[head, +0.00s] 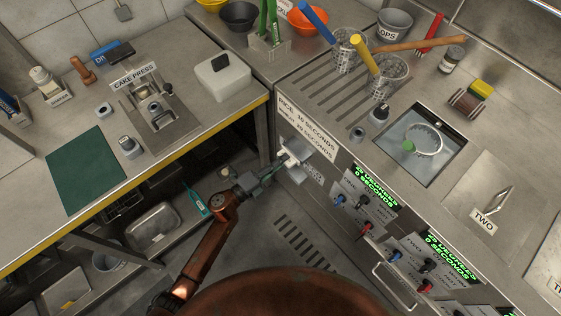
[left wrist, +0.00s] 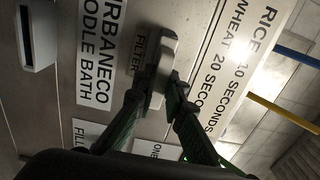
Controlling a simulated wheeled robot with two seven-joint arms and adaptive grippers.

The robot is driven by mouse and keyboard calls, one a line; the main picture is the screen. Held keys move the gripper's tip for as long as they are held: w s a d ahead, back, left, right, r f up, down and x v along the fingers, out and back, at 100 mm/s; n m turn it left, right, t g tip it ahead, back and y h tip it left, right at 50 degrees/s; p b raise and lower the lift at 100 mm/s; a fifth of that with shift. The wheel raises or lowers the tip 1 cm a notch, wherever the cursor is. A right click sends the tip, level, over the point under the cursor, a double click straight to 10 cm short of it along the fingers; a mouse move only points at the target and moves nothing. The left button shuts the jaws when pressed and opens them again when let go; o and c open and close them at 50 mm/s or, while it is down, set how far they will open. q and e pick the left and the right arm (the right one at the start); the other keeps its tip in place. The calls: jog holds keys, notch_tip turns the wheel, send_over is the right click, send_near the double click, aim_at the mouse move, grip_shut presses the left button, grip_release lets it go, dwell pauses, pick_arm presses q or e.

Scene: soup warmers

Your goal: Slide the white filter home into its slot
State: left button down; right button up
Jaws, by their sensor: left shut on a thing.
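The white filter (head: 297,154) is at the front panel of the noodle bath, just below the rice and wheat label. My left gripper (head: 281,164) reaches it from the left and is shut on it. In the left wrist view, my left gripper (left wrist: 164,86) has its green fingers closed on the pale grey bar of the filter (left wrist: 162,52), close to the panel beside a FILTER label (left wrist: 138,52). The slot itself is hidden behind the filter and fingers, so I cannot tell how deep the filter sits. My right gripper is not in view.
Knobs and green displays (head: 375,188) line the panel to the right. A white-rimmed dark opening (left wrist: 37,40) shows at upper left in the left wrist view. The cake press bench (head: 200,131) with its yellow edge is left of my arm. Floor below the gripper is open.

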pick_arm(q)
jog(key=shift+w+d, duration=0.1)
jog(key=c, duration=1.9)
grip_release()
jog(key=v, duration=1.2)
